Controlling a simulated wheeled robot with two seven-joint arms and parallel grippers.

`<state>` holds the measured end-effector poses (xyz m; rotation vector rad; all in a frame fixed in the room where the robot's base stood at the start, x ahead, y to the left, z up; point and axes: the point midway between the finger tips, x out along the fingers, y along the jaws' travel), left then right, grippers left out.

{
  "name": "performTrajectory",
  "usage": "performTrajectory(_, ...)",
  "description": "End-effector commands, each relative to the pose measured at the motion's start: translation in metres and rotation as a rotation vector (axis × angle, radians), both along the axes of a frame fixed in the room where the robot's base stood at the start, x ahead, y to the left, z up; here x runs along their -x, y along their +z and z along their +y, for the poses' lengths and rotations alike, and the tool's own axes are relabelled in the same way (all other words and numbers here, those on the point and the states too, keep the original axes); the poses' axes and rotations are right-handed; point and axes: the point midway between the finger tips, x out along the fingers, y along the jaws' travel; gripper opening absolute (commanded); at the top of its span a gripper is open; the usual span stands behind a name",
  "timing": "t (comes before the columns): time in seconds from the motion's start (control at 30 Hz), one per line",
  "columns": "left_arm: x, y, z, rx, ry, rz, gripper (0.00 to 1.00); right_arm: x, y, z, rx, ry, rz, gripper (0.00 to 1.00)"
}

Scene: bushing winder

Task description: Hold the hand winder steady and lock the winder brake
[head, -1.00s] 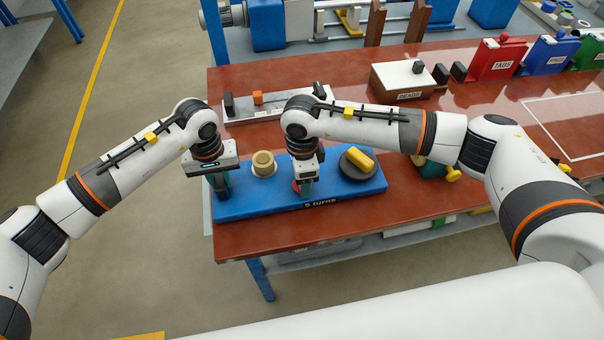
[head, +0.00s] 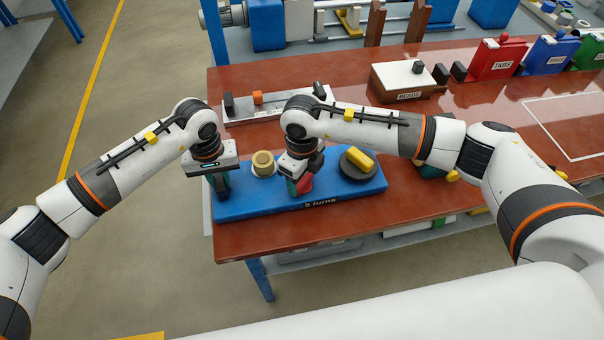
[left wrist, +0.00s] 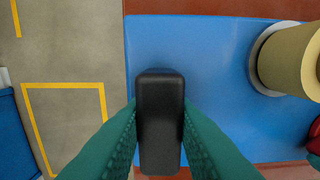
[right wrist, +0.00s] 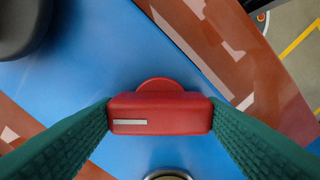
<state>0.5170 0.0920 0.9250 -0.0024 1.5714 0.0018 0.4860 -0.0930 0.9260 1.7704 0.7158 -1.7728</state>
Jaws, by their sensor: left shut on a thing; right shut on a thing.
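The blue winder base (head: 345,199), marked "5 turns", lies on the red table. My left gripper (head: 221,188) is at its left end, shut on a black upright handle (left wrist: 160,120), with a green finger on each side. My right gripper (head: 300,188) is at the middle of the base, shut on the red brake knob (right wrist: 160,113), which has a pale line on its top. The knob shows only partly in the head view. A tan spool (head: 263,163) stands between the grippers. A dark disc (head: 348,170) with a yellow grip (head: 361,159) is at the right.
Behind the base lies a grey fixture (head: 275,105) with an orange block. A white-topped box (head: 405,82) and red (head: 497,60) and blue (head: 548,55) bins stand further right. The table's front edge runs just before the base.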

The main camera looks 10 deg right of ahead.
Motion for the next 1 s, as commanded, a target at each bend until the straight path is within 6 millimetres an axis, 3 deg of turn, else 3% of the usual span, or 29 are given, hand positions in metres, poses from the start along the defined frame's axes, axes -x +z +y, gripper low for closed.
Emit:
performTrajectory(0.6, 0.0004, -0.0002, -0.0002, 0.000, -0.002, 0.001, 0.00, -0.0006, 0.0011, 0.0005, -0.001, -0.555, -0.002, 0.41)
performTrajectory(1.0, 0.0004, -0.0002, -0.0001, -0.001, -0.002, 0.001, 0.00, -0.0006, 0.0010, 0.0006, -0.002, -0.748, -0.002, 0.41)
